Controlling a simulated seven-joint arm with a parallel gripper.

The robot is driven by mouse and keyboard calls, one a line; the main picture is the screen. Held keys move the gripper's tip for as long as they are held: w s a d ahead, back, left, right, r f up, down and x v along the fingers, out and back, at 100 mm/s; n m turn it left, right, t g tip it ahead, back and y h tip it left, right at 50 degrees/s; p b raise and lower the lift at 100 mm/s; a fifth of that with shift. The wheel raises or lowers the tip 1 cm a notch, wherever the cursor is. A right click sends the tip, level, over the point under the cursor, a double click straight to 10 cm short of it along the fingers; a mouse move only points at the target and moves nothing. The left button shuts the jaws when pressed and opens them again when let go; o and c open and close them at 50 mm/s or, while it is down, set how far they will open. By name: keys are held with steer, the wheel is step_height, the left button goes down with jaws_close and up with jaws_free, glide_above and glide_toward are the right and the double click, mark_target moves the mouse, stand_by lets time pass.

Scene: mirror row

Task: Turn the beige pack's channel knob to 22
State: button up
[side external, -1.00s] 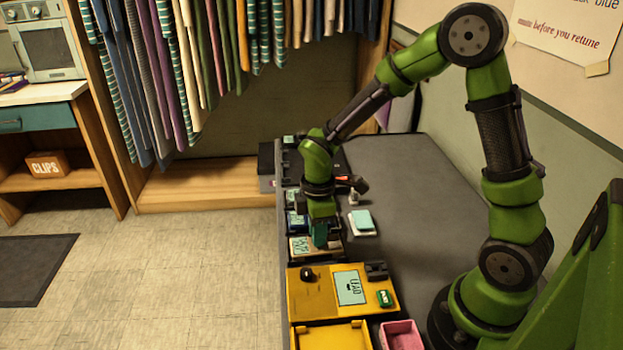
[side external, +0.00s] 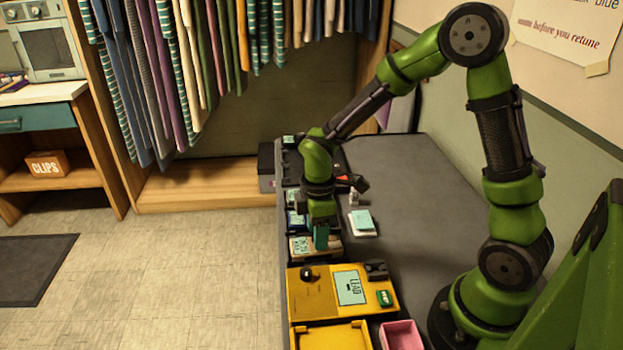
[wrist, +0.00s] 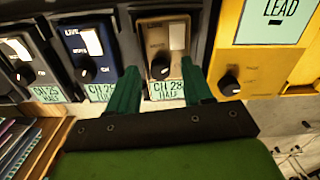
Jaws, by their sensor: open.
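The beige pack (wrist: 151,30) stands in the row in the wrist view, with a lit pale window and a black channel knob (wrist: 160,67) with a white mark. A label (wrist: 167,90) below the knob reads "CH 28 HALF". My gripper (wrist: 160,68) is open, with one green finger on either side of the knob; I cannot tell whether either touches it. In the side view the beige pack (side external: 299,246) is partly hidden by my gripper (side external: 320,242), which is low over it.
A blue pack (wrist: 88,40) and a dark pack (wrist: 25,45) stand left of the beige one. The yellow "LEAD" unit (wrist: 255,65) stands close on its right. A pink tray (side external: 402,336) sits near the front. The grey bench (side external: 410,190) is mostly clear.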

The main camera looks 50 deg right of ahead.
step_height(320, 180, up, 17)
stand_by(0.4)
steer(key=shift+f, duration=0.1)
